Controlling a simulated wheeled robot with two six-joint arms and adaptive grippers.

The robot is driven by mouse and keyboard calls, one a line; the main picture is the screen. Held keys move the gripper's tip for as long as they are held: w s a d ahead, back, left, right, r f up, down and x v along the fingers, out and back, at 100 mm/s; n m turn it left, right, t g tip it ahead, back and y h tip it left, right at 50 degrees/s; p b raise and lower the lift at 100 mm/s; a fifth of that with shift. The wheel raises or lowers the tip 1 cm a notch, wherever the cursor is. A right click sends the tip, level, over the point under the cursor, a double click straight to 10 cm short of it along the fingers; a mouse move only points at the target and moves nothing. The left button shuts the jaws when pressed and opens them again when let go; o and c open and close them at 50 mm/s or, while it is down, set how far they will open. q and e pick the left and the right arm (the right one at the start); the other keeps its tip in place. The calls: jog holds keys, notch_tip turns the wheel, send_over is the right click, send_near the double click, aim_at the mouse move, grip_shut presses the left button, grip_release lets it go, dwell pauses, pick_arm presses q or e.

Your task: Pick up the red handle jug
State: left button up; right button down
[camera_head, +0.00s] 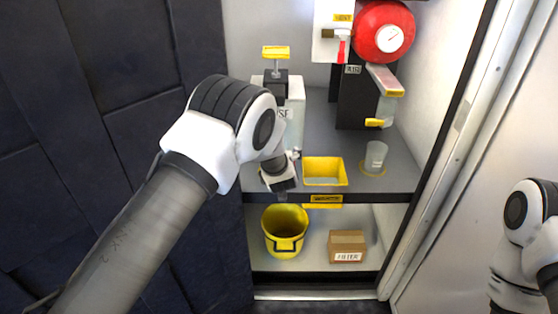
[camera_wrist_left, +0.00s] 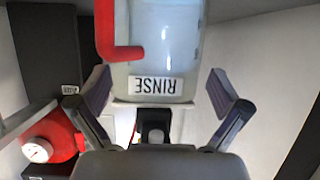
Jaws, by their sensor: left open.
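The jug is pale, with a red handle (camera_wrist_left: 108,35) and a label reading RINSE; its body (camera_wrist_left: 170,45) fills the upper middle of the left wrist view. In the head view the jug (camera_head: 295,113) stands on the upper shelf, partly hidden behind my left arm, and its red handle is not visible there. My left gripper (camera_wrist_left: 164,90) is open, with one finger to each side of the jug's label end in the wrist view; I see no clear contact. In the head view the left gripper (camera_head: 280,184) is over the shelf's front. My right gripper is out of view.
A yellow tray (camera_head: 325,182) and a clear cup (camera_head: 376,158) are right of my left gripper. A dark unit (camera_head: 353,107) and red round tank (camera_head: 372,35) stand behind. Below are a yellow bucket (camera_head: 270,243) and cardboard box (camera_head: 347,240). Cabinet walls flank the shelves.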

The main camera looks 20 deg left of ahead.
pick_arm(q)
jog(key=x, duration=0.5)
jog(key=shift+a+f, duration=0.2)
jog(key=shift+f, duration=0.05)
jog(key=shift+r, duration=0.1)
jog(key=c, duration=1.6)
